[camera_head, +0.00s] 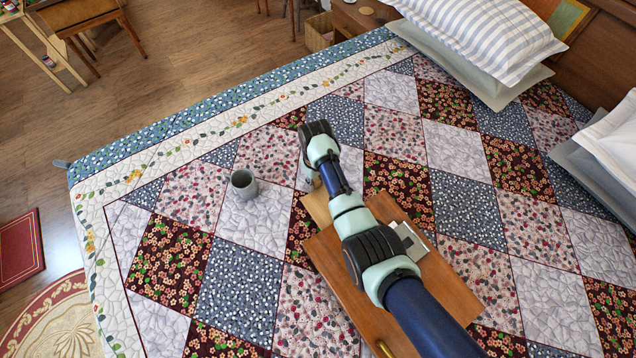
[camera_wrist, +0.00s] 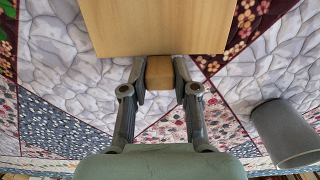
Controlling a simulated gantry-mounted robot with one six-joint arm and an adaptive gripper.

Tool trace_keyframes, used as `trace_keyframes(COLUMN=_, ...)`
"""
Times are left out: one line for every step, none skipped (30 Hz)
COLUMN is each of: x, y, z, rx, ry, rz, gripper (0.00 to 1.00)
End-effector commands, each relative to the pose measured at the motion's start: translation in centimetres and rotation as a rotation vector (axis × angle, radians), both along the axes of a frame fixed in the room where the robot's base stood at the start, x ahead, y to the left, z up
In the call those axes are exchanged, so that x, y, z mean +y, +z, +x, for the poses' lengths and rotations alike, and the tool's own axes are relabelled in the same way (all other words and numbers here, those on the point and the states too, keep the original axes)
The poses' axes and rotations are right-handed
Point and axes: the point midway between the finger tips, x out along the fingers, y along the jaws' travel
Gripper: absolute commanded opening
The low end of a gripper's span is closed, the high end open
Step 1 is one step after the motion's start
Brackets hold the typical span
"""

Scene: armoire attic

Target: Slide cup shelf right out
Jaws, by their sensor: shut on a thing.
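A pale wooden board (camera_head: 317,208) sticks out from under a darker brown wooden top (camera_head: 445,280) on the bed. I take this board to be the cup shelf. In the wrist view the pale board (camera_wrist: 158,28) has a small brown block-like handle (camera_wrist: 160,72) at its near edge. My gripper (camera_wrist: 160,76) has one finger on each side of the handle and is shut on it. In the head view my arm hides most of the gripper and the handle. How far the board is out I cannot tell.
A grey cup (camera_head: 244,183) stands on the patchwork quilt left of the board; it also shows in the wrist view (camera_wrist: 285,133). A grey-white item (camera_head: 410,241) lies on the brown top. Pillows (camera_head: 480,40) are at upper right. The quilt left is otherwise clear.

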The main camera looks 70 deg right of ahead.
Motion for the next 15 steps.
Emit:
trace_keyframes(x=-0.09, y=-0.16, z=0.20, rx=-0.008, ry=0.001, rz=-0.007, gripper=0.00)
trace_keyframes(x=-0.11, y=-0.16, z=0.21, rx=-0.008, ry=0.001, rz=-0.007, gripper=0.00)
trace_keyframes(x=-0.11, y=-0.16, z=0.21, rx=-0.008, ry=0.001, rz=-0.007, gripper=0.00)
trace_keyframes(x=-0.11, y=-0.17, z=0.21, rx=-0.009, ry=0.001, rz=-0.008, gripper=0.00)
trace_keyframes(x=-0.12, y=-0.17, z=0.22, rx=-0.009, ry=0.001, rz=-0.008, gripper=0.00)
trace_keyframes(x=-0.11, y=-0.17, z=0.23, rx=-0.009, ry=0.001, rz=-0.008, gripper=0.00)
trace_keyframes(x=-0.11, y=-0.18, z=0.23, rx=-0.009, ry=0.001, rz=-0.008, gripper=0.30)
trace_keyframes(x=-0.10, y=-0.18, z=0.22, rx=-0.009, ry=0.001, rz=-0.008, gripper=0.35)
trace_keyframes(x=-0.10, y=-0.17, z=0.21, rx=-0.008, ry=0.001, rz=-0.007, gripper=0.42)
trace_keyframes(x=-0.10, y=-0.16, z=0.20, rx=-0.008, ry=0.001, rz=-0.007, gripper=0.47)
trace_keyframes(x=-0.09, y=-0.16, z=0.19, rx=-0.008, ry=0.001, rz=-0.007, gripper=0.52)
trace_keyframes(x=-0.09, y=-0.15, z=0.18, rx=-0.008, ry=0.001, rz=-0.007, gripper=0.54)
trace_keyframes(x=-0.09, y=-0.14, z=0.17, rx=-0.008, ry=0.000, rz=-0.007, gripper=0.54)
trace_keyframes(x=-0.09, y=-0.14, z=0.17, rx=-0.007, ry=0.000, rz=-0.006, gripper=0.54)
trace_keyframes(x=-0.09, y=-0.13, z=0.16, rx=-0.007, ry=0.000, rz=-0.006, gripper=0.54)
